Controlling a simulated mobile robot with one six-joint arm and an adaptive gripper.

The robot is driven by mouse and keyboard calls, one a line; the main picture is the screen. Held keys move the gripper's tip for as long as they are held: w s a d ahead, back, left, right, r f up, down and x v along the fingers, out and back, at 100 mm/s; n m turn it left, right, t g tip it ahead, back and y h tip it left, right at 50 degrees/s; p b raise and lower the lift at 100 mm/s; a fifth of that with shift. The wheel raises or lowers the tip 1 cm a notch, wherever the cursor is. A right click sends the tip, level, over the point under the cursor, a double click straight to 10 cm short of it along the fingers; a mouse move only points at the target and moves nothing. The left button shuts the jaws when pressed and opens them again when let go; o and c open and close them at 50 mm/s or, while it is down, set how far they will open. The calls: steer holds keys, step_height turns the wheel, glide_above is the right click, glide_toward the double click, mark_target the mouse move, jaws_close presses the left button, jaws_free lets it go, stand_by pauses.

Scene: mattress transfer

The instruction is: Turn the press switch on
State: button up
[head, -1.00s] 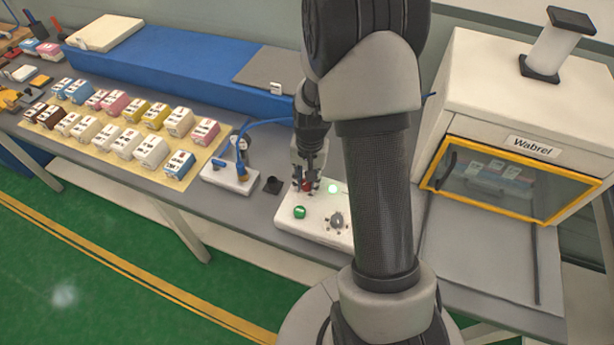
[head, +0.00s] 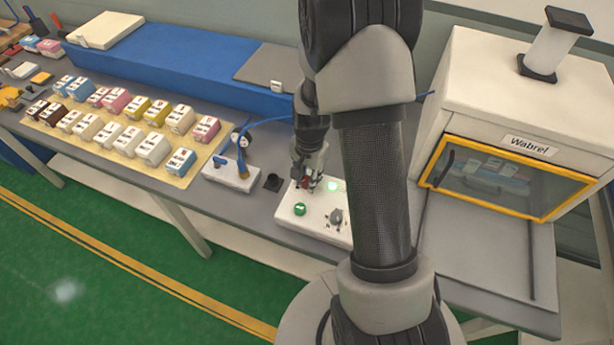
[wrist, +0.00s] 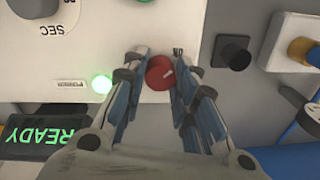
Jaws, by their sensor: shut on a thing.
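The white control panel (head: 318,225) lies on the bench, partly behind my arm in the head view. My gripper (wrist: 158,62) points down at the panel. Its fingers stand on either side of the red knob and are shut on it. In the wrist view the green lamp (wrist: 102,84) glows left of the fingers, and a dark display (wrist: 42,136) reads READY upside down.
A small black square block (head: 272,182) and a white valve base with a blue hose (head: 231,177) stand left of the panel. A tray (head: 190,176) of small coloured boxes lies further left. The white Wabrel machine (head: 520,110) stands at the right.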

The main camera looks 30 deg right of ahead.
steer(key=o, duration=1.1)
steer(key=shift+r, duration=0.1)
steer(key=r, duration=1.2)
steer(key=shift+s+d, duration=0.1)
steer(key=shift+s, duration=0.15)
